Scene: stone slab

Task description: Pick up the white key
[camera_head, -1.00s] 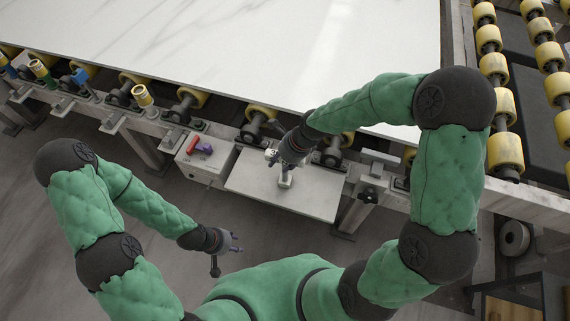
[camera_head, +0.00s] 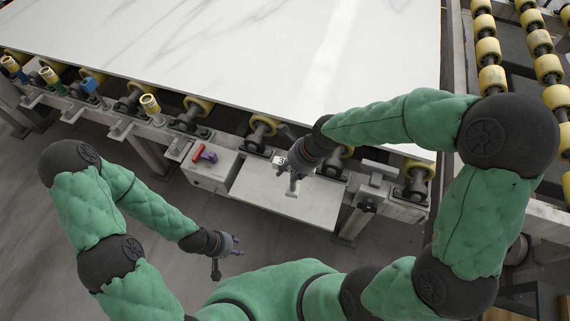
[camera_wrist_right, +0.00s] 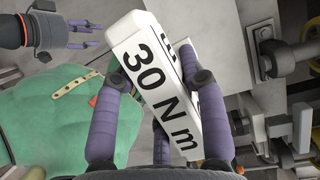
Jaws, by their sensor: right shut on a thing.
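The white key (camera_wrist_right: 150,80) is a white block marked "30 N m" in black. It fills the middle of the right wrist view, tilted, between the purple-grey fingers of my right gripper (camera_wrist_right: 160,105). I cannot tell the gap between key and shelf. My left gripper (camera_head: 229,245) is empty, its fingers apart, left of the shelf; it also shows in the right wrist view (camera_wrist_right: 85,34).
A large white stone slab (camera_head: 230,50) lies on yellow rollers behind the shelf. A grey box (camera_head: 209,168) with a red and blue handle (camera_head: 205,154) stands left of the shelf. Metal brackets line the frame edge. Floor on the left is open.

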